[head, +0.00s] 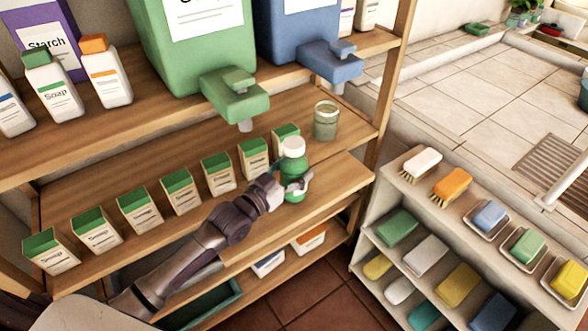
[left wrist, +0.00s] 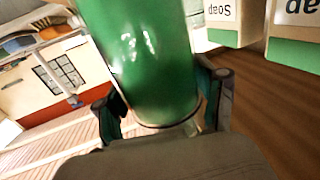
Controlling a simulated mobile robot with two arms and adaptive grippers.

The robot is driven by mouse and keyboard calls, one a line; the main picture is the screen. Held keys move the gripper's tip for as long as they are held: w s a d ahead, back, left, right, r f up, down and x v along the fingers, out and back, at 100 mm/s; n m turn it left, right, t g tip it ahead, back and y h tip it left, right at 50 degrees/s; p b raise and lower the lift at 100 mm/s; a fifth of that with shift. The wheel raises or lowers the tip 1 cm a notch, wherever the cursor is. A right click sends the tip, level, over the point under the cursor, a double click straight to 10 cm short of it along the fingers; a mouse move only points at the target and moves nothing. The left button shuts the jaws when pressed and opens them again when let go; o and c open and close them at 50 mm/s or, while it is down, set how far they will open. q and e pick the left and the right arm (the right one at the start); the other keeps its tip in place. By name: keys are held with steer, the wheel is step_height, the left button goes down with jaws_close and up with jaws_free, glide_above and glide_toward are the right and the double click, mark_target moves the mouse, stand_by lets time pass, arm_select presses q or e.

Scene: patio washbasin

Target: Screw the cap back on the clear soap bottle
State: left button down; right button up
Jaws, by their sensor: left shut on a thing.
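The clear soap bottle (head: 291,167), filled with green liquid, stands upright near the front edge of the middle wooden shelf. The white cap (head: 293,147) sits at its top; I cannot tell how tightly it is seated. My left gripper (head: 296,187) is shut on the bottle's body, below the cap. In the left wrist view the green bottle (left wrist: 150,55) fills the middle, with the fingers of my left gripper (left wrist: 162,108) on both sides of it. The cap does not show there. My right gripper is not in view.
Several green-and-white soap boxes (head: 180,191) stand in a row behind my left arm. A glass jar (head: 326,121) stands behind and right of the bottle. A green dispenser tap (head: 236,95) hangs above. A low rack (head: 365,215) with brushes and soaps is at the right.

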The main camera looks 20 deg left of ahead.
arm_select(q)
steer(key=shift+f, duration=0.1)
steer(key=shift+f, duration=0.15)
steer(key=shift+c, duration=0.5)
jaws_free()
steer(key=shift+s, duration=0.15)
steer(key=b+v, duration=0.1)
steer(key=v, duration=1)
steer(key=shift+s+a, duration=0.15)
steer(key=shift+s, duration=0.2)
